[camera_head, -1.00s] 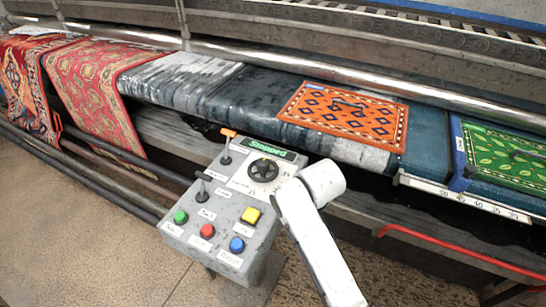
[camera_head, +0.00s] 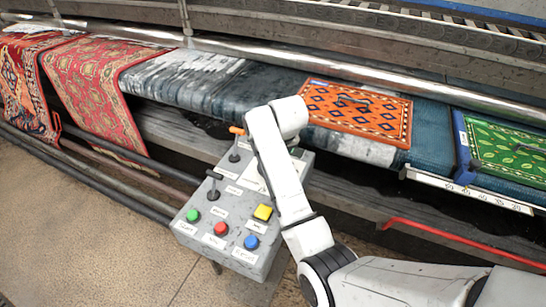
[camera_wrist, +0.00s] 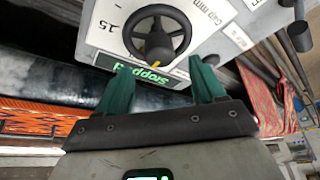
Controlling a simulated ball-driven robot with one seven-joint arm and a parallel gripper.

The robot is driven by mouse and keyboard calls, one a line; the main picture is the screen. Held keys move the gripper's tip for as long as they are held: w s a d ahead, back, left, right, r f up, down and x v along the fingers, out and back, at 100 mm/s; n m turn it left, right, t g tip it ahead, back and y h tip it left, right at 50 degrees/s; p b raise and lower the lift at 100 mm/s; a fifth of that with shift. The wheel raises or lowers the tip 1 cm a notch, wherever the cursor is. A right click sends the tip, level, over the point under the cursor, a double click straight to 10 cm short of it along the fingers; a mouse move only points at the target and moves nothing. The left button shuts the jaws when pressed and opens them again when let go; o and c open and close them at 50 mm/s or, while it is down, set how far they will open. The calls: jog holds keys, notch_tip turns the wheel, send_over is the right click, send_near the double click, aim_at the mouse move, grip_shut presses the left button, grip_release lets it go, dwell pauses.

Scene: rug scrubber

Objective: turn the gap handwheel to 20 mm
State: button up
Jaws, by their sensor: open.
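The dark gap handwheel (camera_wrist: 157,33) shows in the wrist view, a round rim with spokes and a yellow mark near its hub. A "15" on its pale plate (camera_wrist: 111,27) stands left of it, and a "Gap mm" label lies to the right. My gripper (camera_wrist: 161,76) is open, its two green fingers apart, below the wheel in the picture, with nothing between them. I cannot tell the exact wheel setting. In the head view my arm hides the wheel and gripper; part of the grey control panel (camera_head: 240,262) shows.
The panel carries a green button (camera_head: 193,215), red button (camera_head: 221,229), blue button (camera_head: 251,242), yellow button (camera_head: 263,212) and levers. Behind it lie an orange rug (camera_head: 356,112) and a green rug (camera_head: 508,150). A red rail (camera_head: 465,243) runs at right.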

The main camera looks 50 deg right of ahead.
jog(key=shift+x, duration=2.1)
jog(key=shift+d, duration=0.1)
jog(key=c, duration=1)
jog(key=shift+c, duration=0.2)
